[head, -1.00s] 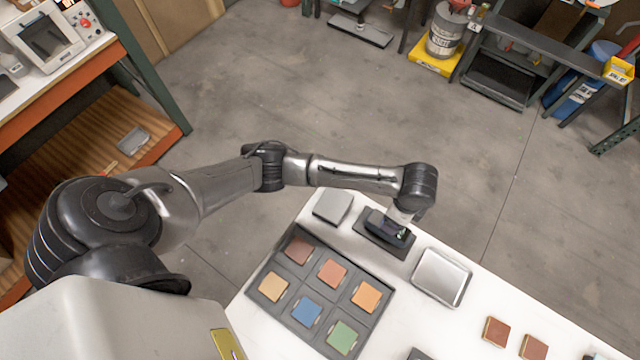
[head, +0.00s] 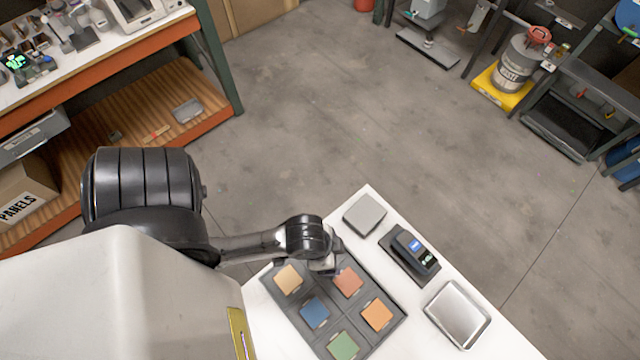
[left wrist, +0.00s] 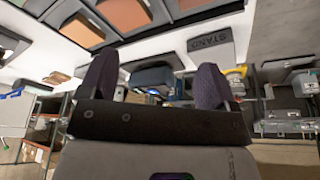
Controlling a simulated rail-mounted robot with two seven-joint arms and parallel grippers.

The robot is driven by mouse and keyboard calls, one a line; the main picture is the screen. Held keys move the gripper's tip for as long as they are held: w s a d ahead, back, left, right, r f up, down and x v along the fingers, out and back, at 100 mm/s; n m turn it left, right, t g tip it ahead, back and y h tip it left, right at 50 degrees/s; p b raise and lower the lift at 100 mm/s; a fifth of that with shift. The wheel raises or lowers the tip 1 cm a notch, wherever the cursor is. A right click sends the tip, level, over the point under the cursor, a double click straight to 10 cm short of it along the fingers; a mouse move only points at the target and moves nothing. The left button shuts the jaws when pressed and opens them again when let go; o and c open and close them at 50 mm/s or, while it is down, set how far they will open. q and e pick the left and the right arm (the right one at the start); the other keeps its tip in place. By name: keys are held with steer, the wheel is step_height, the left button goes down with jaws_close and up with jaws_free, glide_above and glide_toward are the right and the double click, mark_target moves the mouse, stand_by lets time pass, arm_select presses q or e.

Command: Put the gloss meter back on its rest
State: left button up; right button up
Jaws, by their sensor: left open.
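The gloss meter (head: 415,246), a dark block with a small lit blue-and-green display, sits on its flat dark rest (head: 394,262) on the white table. My left gripper (head: 328,266) is apart from it, to the left over the back of the swatch tray, partly hidden under the wrist. In the left wrist view its two fingers (left wrist: 155,78) stand wide apart and hold nothing. A dark rounded block, likely the gloss meter (left wrist: 155,76), shows beyond and between them. My right gripper is not in view.
The dark tray (head: 327,322) holds several coloured swatches close to my left gripper. A grey square block (head: 365,214) lies behind the meter, and a shiny metal tray (head: 457,313) lies in front of it. A dark plate lettered STAND (left wrist: 210,42) shows in the wrist view.

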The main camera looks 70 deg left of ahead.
arm_select(q)
steer(key=s, duration=0.1)
steer(key=a, duration=0.1)
steer(key=s+a+n, duration=0.1)
steer(key=shift+s+a+r+y, duration=0.2)
steer(key=shift+s+r+y, duration=0.1)
steer(key=shift+y, duration=0.1)
